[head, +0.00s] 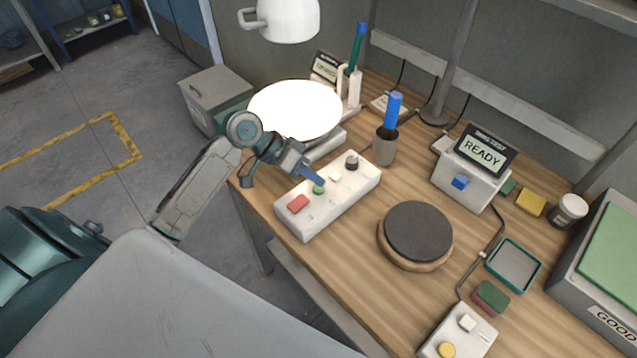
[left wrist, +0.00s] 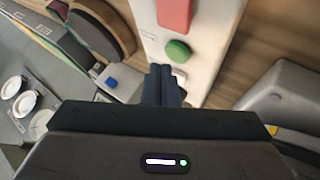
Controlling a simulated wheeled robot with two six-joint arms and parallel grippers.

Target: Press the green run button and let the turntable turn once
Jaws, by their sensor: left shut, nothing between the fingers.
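The green run button (head: 319,187) sits on a white control box (head: 335,205) between a red button (head: 298,204) and a small white button (head: 335,177). My left gripper (head: 316,181) is shut and empty, with its tips close above the green button. In the left wrist view the shut fingertips (left wrist: 161,72) are beside the green button (left wrist: 177,51); I cannot tell if they touch. The dark round turntable (head: 418,230) stands bare on the table, right of the control box. My right gripper is not in view.
A lamp (head: 287,18) hangs over a bright white disc (head: 296,108) behind my left gripper. A grey box with a READY display (head: 482,151), a cup with a blue-handled tool (head: 385,147) and a teal tray (head: 514,265) stand around the turntable. A dark knob (head: 352,161) is on the control box.

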